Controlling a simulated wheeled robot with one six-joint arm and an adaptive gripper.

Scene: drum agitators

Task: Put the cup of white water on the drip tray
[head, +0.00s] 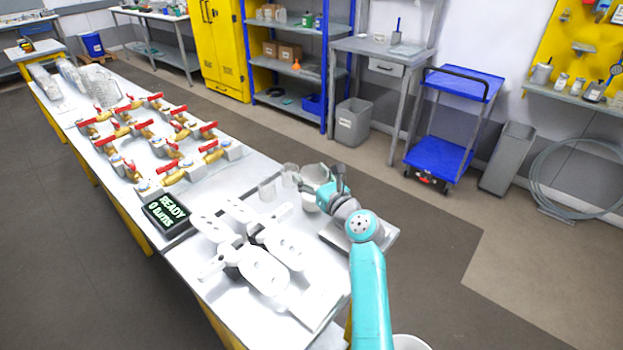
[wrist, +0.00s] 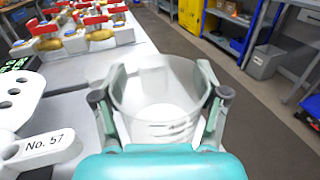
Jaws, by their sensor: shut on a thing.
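My gripper (wrist: 162,110) is shut on a clear cup of white water (wrist: 160,128), with one finger on each side of its wall. The cup is about upright, with dark graduation marks on its near side. In the head view, my gripper (head: 322,192) and the whitish cup (head: 309,202) are at the right edge of the bench; my arm partly hides that area. A flat grey tray-like surface (head: 387,239) shows partly behind my arm; I cannot tell whether it is the drip tray.
White paddle-shaped parts (head: 264,271), one marked No. 57 in the wrist view (wrist: 46,147), lie nearby. A READY display (head: 167,212) and red-handled brass valves (head: 150,135) stand farther along the bench.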

